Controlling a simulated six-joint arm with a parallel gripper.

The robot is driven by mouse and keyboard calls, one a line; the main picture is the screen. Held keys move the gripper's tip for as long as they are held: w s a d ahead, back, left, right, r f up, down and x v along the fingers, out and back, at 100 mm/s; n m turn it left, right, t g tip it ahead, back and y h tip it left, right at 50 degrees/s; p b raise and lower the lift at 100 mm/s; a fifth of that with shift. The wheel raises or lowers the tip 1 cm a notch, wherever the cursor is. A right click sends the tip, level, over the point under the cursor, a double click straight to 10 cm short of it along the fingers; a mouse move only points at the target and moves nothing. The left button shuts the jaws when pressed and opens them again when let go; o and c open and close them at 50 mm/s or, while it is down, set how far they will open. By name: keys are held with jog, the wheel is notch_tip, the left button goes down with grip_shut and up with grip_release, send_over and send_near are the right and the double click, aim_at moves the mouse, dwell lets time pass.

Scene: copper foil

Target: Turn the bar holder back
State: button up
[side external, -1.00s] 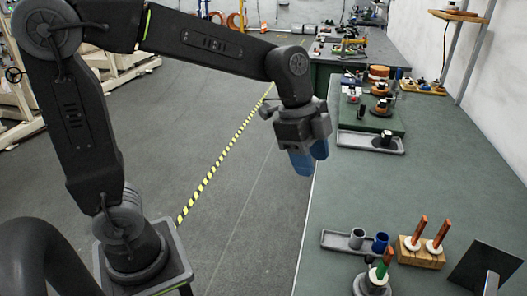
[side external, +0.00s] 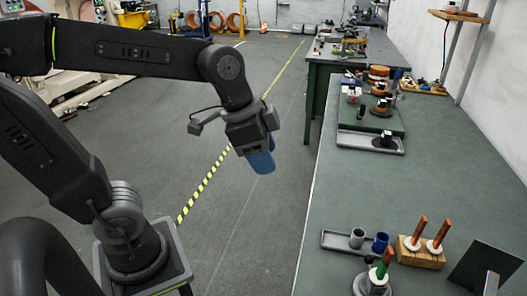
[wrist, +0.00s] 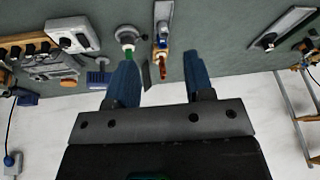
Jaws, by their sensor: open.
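My gripper (side external: 260,162) has blue fingers and hangs over the floor, left of the bench and well away from the holder. In the wrist view my gripper (wrist: 160,72) is open, with nothing between the fingers.
A wooden block (side external: 421,252) with two copper bars on white rings stands right of the holder. A dark tilted panel (side external: 484,264) is at the right. The bench middle (side external: 400,190) is clear.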

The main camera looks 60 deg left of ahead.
jog(key=m+g+h, duration=0.2)
jog(key=m+g, duration=0.6)
jog(key=m, duration=0.9)
send_over(372, 263)
jog(key=w+a, duration=0.3)
jog(key=w, duration=0.2)
notch_tip(372, 263, down, 11)
jog(key=x, duration=1.3)
jog(key=shift+s+a+f, duration=0.15)
jog(key=shift+s+a, duration=0.1)
jog(key=shift+s, duration=0.1)
grip_shut()
